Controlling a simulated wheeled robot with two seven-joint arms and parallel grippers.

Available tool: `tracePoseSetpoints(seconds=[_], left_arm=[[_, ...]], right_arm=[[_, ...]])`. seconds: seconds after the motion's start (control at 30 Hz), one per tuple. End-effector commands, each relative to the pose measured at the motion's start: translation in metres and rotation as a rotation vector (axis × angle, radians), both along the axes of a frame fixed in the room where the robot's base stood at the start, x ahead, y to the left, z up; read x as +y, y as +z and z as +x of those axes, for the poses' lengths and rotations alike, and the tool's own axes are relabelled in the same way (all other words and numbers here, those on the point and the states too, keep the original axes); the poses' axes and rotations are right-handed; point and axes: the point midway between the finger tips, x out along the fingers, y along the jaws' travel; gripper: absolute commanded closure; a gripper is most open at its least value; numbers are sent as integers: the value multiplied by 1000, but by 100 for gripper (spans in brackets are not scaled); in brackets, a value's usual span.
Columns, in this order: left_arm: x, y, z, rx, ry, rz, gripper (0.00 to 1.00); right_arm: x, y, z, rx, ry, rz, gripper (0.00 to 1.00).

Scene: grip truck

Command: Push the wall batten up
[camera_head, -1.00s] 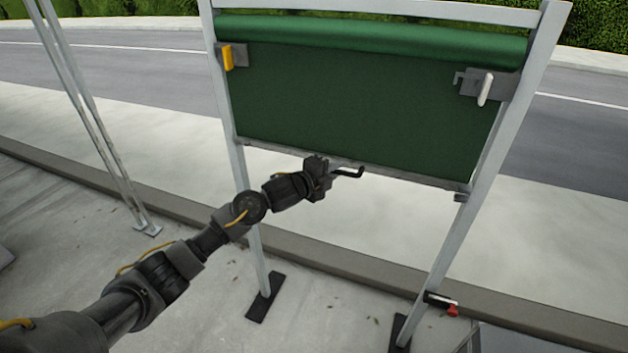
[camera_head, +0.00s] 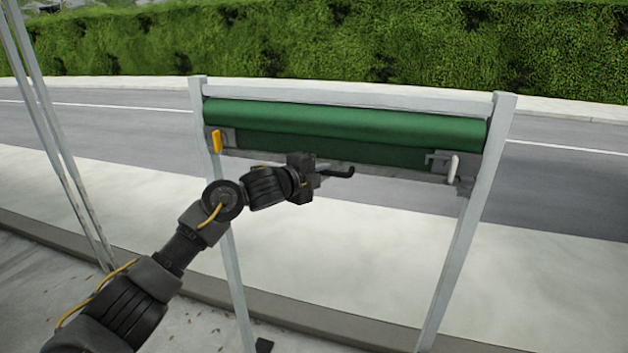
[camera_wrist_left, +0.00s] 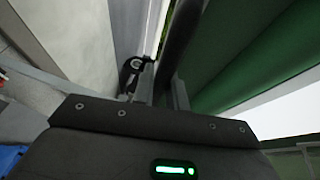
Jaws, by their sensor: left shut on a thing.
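The wall batten (camera_head: 388,173) is a grey bar along the lower edge of the green sheet (camera_head: 340,149), which hangs from a green roll (camera_head: 345,122) in a pale metal frame. In the head view the batten is high, close under the roll, with a short strip of sheet showing between. A black bent handle (camera_head: 340,173) sticks out to the right at its middle. My left gripper (camera_head: 306,178) is shut on this handle. My right gripper is out of view.
A yellow latch (camera_head: 217,141) sits on the left post and a white-handled latch (camera_head: 453,168) on the right post (camera_head: 465,235), both near the batten's ends. Below the batten the frame is open. A road and hedge (camera_head: 300,45) lie behind.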

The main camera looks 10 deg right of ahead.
Motion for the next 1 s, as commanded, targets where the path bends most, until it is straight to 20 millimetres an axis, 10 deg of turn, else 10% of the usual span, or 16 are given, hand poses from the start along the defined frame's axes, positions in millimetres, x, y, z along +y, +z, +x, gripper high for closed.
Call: tracePoseSetpoints(seconds=[0.37,0.57,1.0], left_arm=[[1,12,0,-13,1,-13,100],[2,11,0,-12,2,-11,64],[12,6,-8,-7,1,-6,64]], right_arm=[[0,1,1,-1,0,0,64],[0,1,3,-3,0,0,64],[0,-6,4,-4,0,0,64]])
